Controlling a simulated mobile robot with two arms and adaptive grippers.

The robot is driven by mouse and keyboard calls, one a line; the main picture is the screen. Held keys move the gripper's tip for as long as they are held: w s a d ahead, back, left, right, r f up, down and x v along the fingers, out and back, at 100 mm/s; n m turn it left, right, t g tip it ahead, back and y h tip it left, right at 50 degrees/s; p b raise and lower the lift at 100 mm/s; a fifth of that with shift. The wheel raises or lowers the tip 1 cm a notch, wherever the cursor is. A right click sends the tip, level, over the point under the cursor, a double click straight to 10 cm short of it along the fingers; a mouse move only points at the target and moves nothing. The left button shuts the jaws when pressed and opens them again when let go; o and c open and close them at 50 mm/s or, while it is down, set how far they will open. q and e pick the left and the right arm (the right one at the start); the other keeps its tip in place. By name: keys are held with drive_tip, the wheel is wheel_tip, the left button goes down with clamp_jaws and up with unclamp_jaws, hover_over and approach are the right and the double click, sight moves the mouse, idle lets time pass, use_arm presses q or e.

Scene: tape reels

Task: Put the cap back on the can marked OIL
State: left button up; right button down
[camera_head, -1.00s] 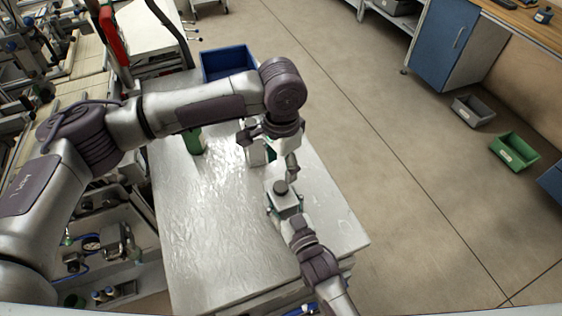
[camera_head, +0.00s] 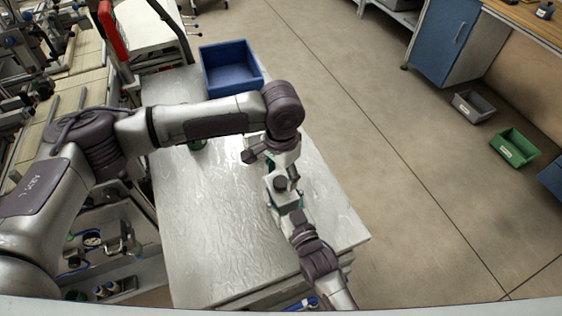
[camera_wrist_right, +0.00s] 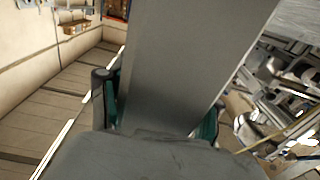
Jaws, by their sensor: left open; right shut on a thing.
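My right gripper (camera_head: 279,187) is over the work table (camera_head: 200,230), its arm coming in from the lower right. It is shut on a flat-sided grey thing (camera_wrist_right: 190,60), which fills the middle of the right wrist view between green finger parts (camera_wrist_right: 208,127). No marking shows on it, so I cannot tell if it is the OIL can. My left gripper (camera_head: 281,163) is open, close beside the right one and pointing down; its fingertips are mostly hidden by its own wrist. I cannot make out the cap. A green container (camera_head: 197,145) stands on the table, mostly hidden behind my left arm.
A blue bin (camera_head: 234,87) stands at the table's far end. The near and left parts of the tabletop are clear.

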use_arm(q)
drive_tip(key=shift+f, duration=1.15)
clamp_jaws()
drive_tip(key=m, duration=0.5)
drive_tip(key=shift+o, duration=0.7)
unclamp_jaws()
wheel_tip(320, 180, up, 12)
